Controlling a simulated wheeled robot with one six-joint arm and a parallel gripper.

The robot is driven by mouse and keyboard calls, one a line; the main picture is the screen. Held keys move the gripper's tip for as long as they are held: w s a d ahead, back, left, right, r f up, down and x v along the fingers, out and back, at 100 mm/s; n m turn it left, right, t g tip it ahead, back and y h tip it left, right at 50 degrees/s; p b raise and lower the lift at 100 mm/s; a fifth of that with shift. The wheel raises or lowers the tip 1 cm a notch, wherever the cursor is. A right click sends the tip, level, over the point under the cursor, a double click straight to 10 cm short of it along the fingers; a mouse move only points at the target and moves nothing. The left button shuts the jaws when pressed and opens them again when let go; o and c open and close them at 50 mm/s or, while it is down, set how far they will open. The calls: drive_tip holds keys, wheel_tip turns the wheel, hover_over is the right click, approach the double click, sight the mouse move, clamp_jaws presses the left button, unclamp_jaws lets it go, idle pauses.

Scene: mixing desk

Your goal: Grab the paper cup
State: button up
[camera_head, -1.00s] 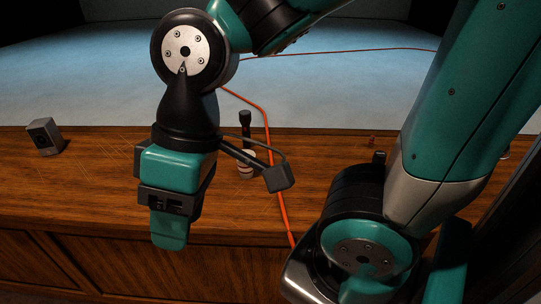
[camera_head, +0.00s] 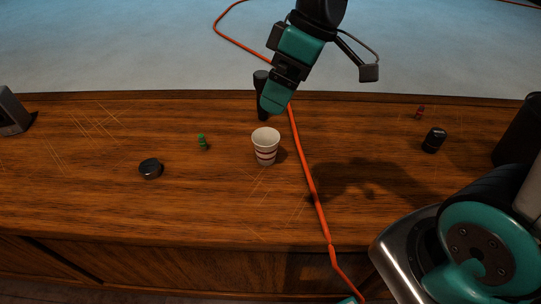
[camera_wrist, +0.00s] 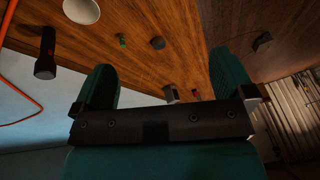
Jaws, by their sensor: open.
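The paper cup (camera_head: 265,148), white with dark red bands, stands upright on the wooden desk near the middle of the head view. Its rim also shows at the top edge of the wrist view (camera_wrist: 82,10), partly cut off. My gripper (camera_head: 273,100) is above and behind the cup in the head view, apart from it. In the wrist view its two teal fingers (camera_wrist: 165,85) are spread with nothing held between them. The cup lies outside the fingers there, up and to the left.
A black flashlight-like object (camera_head: 261,108) stands close behind the cup, near my gripper. An orange cable (camera_head: 312,185) crosses the desk right of the cup. A green piece (camera_head: 202,142) and black puck (camera_head: 150,169) lie left. A black cylinder (camera_head: 433,140) lies right.

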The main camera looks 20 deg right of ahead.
drive_tip(key=w+d+f+n+t+b, duration=0.1)
drive_tip(key=w+d+f+n+b, duration=0.1)
drive_tip(key=w+d+f, duration=0.35)
drive_tip(key=w+d+f+n+b, duration=0.1)
drive_tip(key=w+d+f+b, duration=0.2)
drive_tip(key=w+f, duration=0.45)
drive_tip(key=p, duration=0.2)
approach(266, 143)
drive_tip(key=s+a, duration=0.2)
drive_tip(key=a, duration=0.1)
drive_tip(key=shift+d+p+x, duration=0.15)
drive_tip(key=shift+p+x, duration=0.1)
drive_tip(key=shift+x, duration=1.35)
drive_tip(key=shift+d+p+x, duration=0.2)
drive_tip(key=shift+p+x, duration=0.05)
drive_tip(key=shift+x, duration=1.4)
drive_tip(key=shift+s+f, duration=0.1)
drive_tip(key=c, duration=0.8)
